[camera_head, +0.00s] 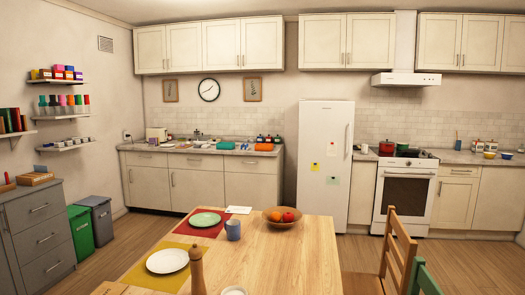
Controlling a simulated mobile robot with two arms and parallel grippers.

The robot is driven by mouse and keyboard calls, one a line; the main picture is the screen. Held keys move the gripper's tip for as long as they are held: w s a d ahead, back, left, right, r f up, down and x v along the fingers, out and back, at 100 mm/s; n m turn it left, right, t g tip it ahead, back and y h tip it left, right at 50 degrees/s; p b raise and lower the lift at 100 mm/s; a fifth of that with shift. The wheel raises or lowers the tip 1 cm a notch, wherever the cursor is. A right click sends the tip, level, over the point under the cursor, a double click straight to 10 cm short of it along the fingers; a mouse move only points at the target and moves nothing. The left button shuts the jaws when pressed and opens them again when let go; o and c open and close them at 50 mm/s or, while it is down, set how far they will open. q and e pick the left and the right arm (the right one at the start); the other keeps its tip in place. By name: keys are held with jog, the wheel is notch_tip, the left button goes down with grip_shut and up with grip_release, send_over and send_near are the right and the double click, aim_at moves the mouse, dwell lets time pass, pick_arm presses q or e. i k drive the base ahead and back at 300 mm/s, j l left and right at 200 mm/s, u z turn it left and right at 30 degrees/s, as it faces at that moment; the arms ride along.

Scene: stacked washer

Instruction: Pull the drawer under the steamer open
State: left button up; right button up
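Neither of my grippers is in view. I cannot make out a steamer for certain. A pale box-shaped appliance (157,135) stands at the back left of the left counter, too small to identify. Below that counter is a row of closed cream drawer fronts: a left drawer (146,159), a middle drawer (196,162) and a right drawer (252,164). Right of the stove, another closed drawer (459,171) sits under the right counter. A red pot (386,147) and a green pot (402,147) stand on the stove (405,192).
A wooden dining table (290,260) with plates, a mug (233,229) and a fruit bowl (282,216) fills the foreground. Chairs (395,250) stand at its right. Green (81,231) and grey bins (101,220) stand left. Wooden floor (145,230) is clear before the left cabinets.

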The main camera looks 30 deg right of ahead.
aim_at(176, 160)
jog(key=j+u, duration=0.1)
jog(key=u, duration=0.6)
jog(key=i+j+u, duration=0.15)
jog(key=i+j, duration=0.35)
jog(key=j, duration=0.25)
jog(key=i+j+u, duration=0.15)
jog(key=i+j, duration=0.4)
jog(key=j, duration=0.15)
jog(key=i+j, duration=0.15)
jog(key=i, duration=0.45)
jog(key=i+j, duration=0.2)
jog(key=i, duration=0.45)
jog(key=i+l+z, duration=0.2)
jog(key=i+z, duration=0.65)
jog(key=i+j+z, duration=0.15)
jog(key=i+z, duration=0.25)
jog(key=i, duration=0.2)
jog(key=i+j+z, duration=0.25)
jog(key=i+z, duration=0.15)
jog(key=i+l+z, duration=0.25)
jog(key=i+z, duration=0.15)
jog(key=i, duration=0.75)
jog(key=i+j+z, duration=0.15)
jog(key=i+z, duration=0.25)
jog(key=i, duration=2)
jog(key=i+j+z, duration=0.15)
jog(key=i, duration=1.1)
